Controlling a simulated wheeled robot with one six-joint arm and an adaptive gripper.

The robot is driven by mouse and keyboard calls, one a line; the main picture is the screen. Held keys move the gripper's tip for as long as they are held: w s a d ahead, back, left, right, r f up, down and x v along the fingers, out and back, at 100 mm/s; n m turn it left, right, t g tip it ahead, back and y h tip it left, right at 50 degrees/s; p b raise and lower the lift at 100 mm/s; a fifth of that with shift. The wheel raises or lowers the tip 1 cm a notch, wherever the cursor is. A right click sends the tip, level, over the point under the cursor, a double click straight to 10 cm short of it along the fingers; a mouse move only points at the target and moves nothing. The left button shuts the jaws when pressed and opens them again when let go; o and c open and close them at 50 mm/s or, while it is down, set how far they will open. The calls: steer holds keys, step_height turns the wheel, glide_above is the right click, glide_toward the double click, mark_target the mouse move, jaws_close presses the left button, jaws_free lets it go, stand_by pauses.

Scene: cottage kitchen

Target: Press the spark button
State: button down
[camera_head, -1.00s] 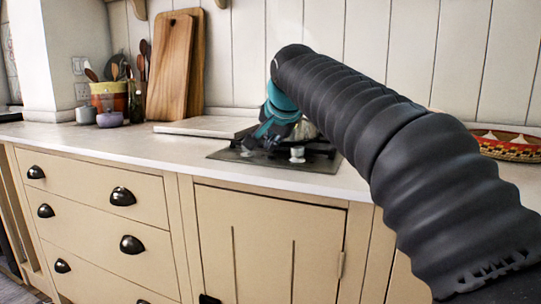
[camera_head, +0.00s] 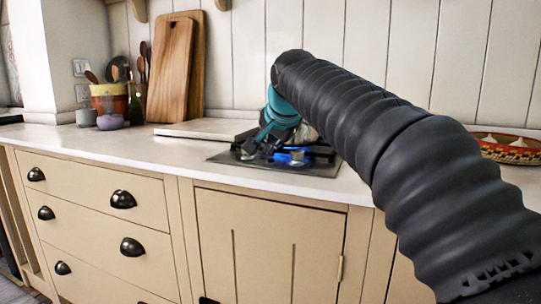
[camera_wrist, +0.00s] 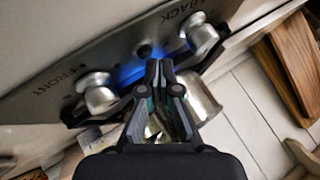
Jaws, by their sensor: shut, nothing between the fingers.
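The spark button is a small black round button (camera_wrist: 145,49) on the grey hob panel, between two silver knobs, in the wrist view. My gripper (camera_wrist: 159,64) is shut and empty, its fingertips just beside the button; I cannot tell if they touch it. The left knob (camera_wrist: 97,92) is near the FRONT marking and the right knob (camera_wrist: 201,36) near BACK. A blue glow (camera_wrist: 127,75) shows on the panel around the fingertips. In the head view my gripper (camera_head: 252,148) is low over the hob (camera_head: 225,158), and blue light (camera_head: 290,157) shows there. The button is hidden in that view.
A metal pot (camera_wrist: 203,103) stands on the hob behind the fingers. A pale board (camera_head: 195,129), wooden chopping boards (camera_head: 172,70) and a utensil pot (camera_head: 108,98) are to the left. The counter front-left is clear.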

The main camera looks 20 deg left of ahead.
mark_target(272, 159)
step_height(272, 159, up, 4)
steer(key=p, duration=0.3)
steer(key=shift+f, duration=0.15)
steer(key=shift+r+p, duration=0.7)
steer(key=shift+r, duration=0.5)
